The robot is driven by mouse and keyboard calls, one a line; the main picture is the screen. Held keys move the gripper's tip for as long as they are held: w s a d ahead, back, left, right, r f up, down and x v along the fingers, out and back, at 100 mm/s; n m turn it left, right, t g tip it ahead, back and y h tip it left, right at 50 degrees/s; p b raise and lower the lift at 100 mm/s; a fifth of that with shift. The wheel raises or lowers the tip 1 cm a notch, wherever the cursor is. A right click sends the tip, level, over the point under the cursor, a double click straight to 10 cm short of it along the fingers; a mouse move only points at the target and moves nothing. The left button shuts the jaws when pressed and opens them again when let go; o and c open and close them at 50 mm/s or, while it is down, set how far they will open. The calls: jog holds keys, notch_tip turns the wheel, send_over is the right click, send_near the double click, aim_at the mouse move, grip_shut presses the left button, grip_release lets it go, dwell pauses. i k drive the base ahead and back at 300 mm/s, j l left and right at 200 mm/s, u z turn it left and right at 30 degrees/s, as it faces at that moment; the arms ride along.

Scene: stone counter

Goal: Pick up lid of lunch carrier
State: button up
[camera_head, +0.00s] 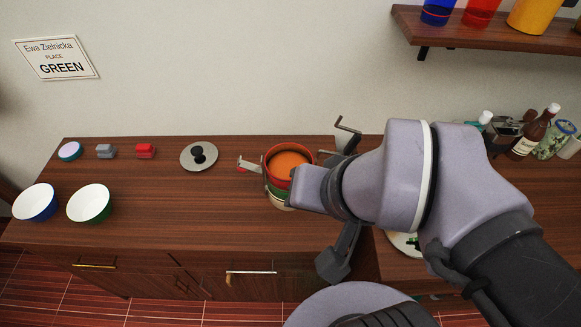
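The lunch carrier (283,159) stands on the wooden counter near the middle, open at the top. It is a stack of round tins with a red rim, and orange-brown content shows inside. A metal clasp (248,165) sticks out on its left. A round grey lid with a black knob (199,156) lies flat on the counter to the left of the carrier, apart from it. My arm's end, with my gripper (306,190), overlaps the carrier's right front side. My wrist hides much of it, so I cannot tell its fingers' state or whether it touches the carrier.
Two white-lined bowls (89,203) (36,202) stand at the front left. Behind them are a grey item (106,151), a red item (145,151) and a teal-edged round item (70,151). Bottles and jars (535,131) stand at the right. A shelf (480,37) hangs above.

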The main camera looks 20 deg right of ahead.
aim_at(199, 156)
jog(key=i+j, duration=0.1)
jog(key=j, duration=0.3)
jog(key=i+j, duration=0.1)
jog(key=j, duration=0.75)
jog(key=i+j, duration=0.15)
jog(key=j, duration=0.3)
jog(key=i+j, duration=0.1)
jog(key=j, duration=0.3)
